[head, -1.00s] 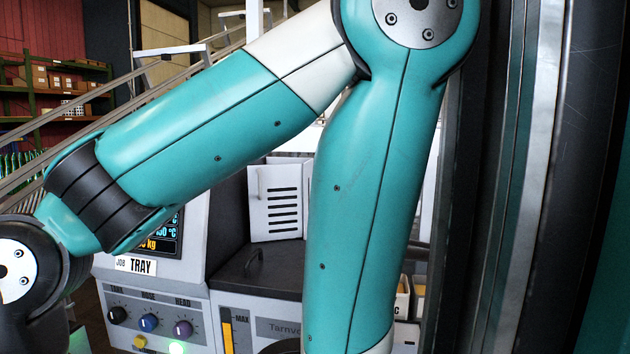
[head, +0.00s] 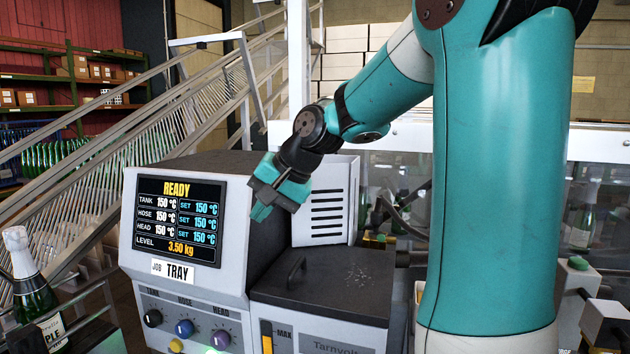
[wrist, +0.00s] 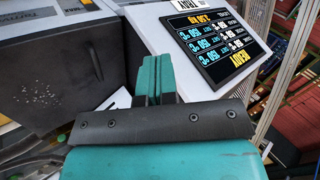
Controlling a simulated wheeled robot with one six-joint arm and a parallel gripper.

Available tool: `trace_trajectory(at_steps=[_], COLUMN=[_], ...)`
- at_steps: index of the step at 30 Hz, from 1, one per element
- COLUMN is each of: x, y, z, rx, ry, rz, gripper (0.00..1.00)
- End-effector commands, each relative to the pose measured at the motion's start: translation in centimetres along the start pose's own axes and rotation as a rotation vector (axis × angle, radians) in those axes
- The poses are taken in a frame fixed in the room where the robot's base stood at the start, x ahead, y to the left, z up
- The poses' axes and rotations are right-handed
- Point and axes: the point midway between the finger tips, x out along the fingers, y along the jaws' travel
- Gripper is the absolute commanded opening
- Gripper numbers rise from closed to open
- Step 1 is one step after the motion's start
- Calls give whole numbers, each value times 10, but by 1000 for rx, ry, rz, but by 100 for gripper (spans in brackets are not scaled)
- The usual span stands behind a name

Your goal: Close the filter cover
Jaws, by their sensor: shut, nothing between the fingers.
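The filter cover appears to be the white slotted panel (head: 328,208) beside the screen housing, behind the black-topped tank. My wrist hides its left part in the head view, and I cannot tell how far open it stands. My gripper (head: 261,212) is in front of the panel's left side, next to the housing's right edge, pointing down-left. Its teal fingers are together and empty. In the wrist view the shut fingers (wrist: 155,78) point toward the housing; a thin white piece shows left of them, too little to identify.
The control unit's screen (head: 180,219) reads READY. The dark tank lid (head: 335,282) has a handle and scattered pale granules on top. A bottle (head: 32,280) stands at the left. My upper arm blocks the right middle. A conveyor (head: 110,175) slopes behind.

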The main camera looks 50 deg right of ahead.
Motion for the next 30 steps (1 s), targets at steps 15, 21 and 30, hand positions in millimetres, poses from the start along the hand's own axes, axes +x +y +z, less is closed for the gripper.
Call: trace_trajectory(at_steps=[15, 21, 30], x=[-112, -83, -24], y=[119, 117, 118], z=[-160, -171, -195], rx=[690, 689, 687], ry=[376, 371, 371], rz=[-112, -111, -109], gripper=[0, 0, 0])
